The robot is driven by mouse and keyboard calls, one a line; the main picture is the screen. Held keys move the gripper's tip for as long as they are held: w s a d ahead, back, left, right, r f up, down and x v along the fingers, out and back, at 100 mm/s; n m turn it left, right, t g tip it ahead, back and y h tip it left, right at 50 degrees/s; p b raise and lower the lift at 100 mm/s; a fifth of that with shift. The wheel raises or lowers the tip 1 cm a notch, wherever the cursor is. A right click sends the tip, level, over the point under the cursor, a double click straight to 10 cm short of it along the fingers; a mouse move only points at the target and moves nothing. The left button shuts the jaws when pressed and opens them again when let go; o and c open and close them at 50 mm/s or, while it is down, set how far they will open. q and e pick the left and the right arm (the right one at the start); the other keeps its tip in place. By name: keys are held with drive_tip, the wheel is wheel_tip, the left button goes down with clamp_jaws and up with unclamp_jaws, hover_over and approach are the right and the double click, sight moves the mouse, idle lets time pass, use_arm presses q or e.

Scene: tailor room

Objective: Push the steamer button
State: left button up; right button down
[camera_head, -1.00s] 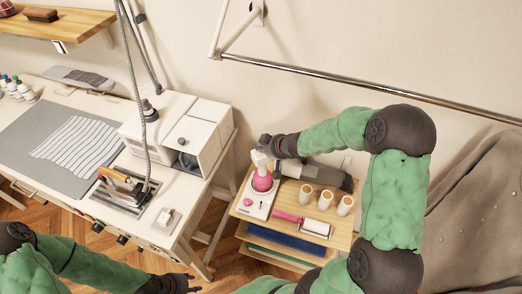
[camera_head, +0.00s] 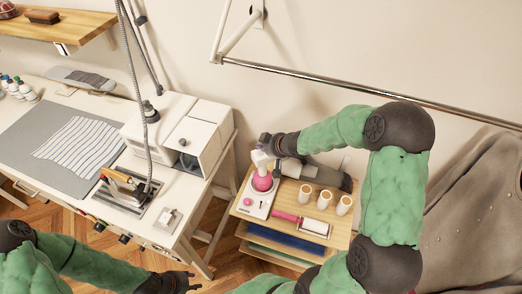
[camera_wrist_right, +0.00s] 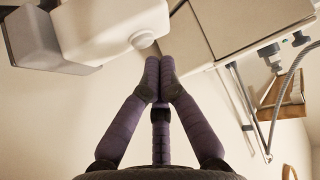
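The steamer (camera_head: 263,180) is white with a pink bulb and stands on a white base (camera_head: 258,205) with a pink spot, at the back left of a small wooden cart. My right gripper (camera_head: 264,146) is at the steamer's top. In the right wrist view its purple fingers (camera_wrist_right: 160,68) meet at the tips, with nothing visible between them. The fingertips are just below a round white button (camera_wrist_right: 143,39) on a white body (camera_wrist_right: 100,25); I cannot tell whether they touch. My left gripper (camera_head: 190,282) is low, near the white table's front right; its opening is unclear.
The cart (camera_head: 345,235) also holds white spools (camera_head: 325,199) and a pink-handled lint roller (camera_head: 313,226). A white table (camera_head: 60,190) with a white machine (camera_head: 205,135) stands left. A metal rail (camera_head: 370,88) runs above, and a brown coat (camera_head: 475,220) hangs at right.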

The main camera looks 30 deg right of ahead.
sight(262, 153)
drive_tip(key=shift+r+p, duration=3)
drive_tip(key=shift+p, duration=0.1)
drive_tip(key=shift+f, duration=0.15)
